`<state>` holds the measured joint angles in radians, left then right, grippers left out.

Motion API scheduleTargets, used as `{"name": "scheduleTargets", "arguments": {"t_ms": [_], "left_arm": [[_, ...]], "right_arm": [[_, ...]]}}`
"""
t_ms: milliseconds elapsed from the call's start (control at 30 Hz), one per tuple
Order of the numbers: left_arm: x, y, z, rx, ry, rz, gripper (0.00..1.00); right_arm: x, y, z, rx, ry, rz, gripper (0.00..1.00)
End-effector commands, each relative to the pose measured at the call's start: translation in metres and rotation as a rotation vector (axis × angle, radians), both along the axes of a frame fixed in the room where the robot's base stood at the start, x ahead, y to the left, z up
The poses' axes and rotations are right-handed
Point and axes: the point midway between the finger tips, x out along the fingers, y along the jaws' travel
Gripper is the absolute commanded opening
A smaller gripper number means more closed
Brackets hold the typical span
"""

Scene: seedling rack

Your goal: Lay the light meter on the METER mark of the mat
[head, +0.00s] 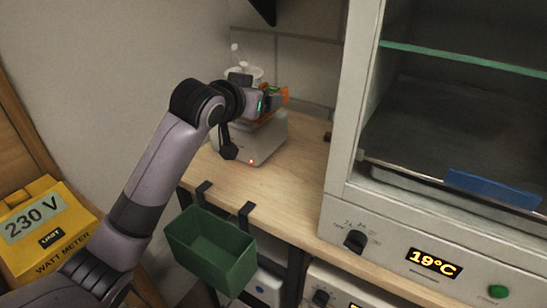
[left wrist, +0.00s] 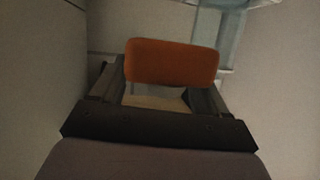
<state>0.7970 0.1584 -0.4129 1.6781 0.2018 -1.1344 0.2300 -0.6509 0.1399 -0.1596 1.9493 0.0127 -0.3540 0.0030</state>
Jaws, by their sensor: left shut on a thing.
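My left gripper (head: 268,101) reaches over the back of the wooden shelf. It is shut on an orange thing (left wrist: 172,62), which shows between the fingers in the left wrist view. In the head view only a little of the orange (head: 285,94) shows past the gripper. It may be the light meter, but no face or label can be read. The mat and its METER mark are not visible in either view. My right gripper is not in view.
A grey device (head: 264,143) with a red light stands below the gripper, with white containers (head: 238,70) behind. A green bin (head: 210,250) hangs from the shelf edge. A cabinet (head: 340,190) showing 19°C stands right. A yellow watt meter box (head: 70,220) is at left.

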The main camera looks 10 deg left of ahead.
Motion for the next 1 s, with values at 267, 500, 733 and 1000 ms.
{"name": "scheduleTargets", "arguments": {"t_ms": [267, 500, 733, 1000], "left_arm": [[-0.001, 0.000, -0.069, 0.002, 0.006, 0.000, 0.30], [-0.001, 0.000, -0.129, 0.002, 0.004, 0.000, 0.30], [0.000, 0.000, -0.153, 0.000, -0.001, 0.000, 0.29], [-0.001, 0.000, -0.190, 0.001, 0.001, -0.001, 0.29]], "right_arm": [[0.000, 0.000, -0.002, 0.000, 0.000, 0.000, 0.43], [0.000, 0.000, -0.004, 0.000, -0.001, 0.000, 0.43], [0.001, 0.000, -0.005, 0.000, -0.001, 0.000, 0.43], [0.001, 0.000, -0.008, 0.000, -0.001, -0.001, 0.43]]}}
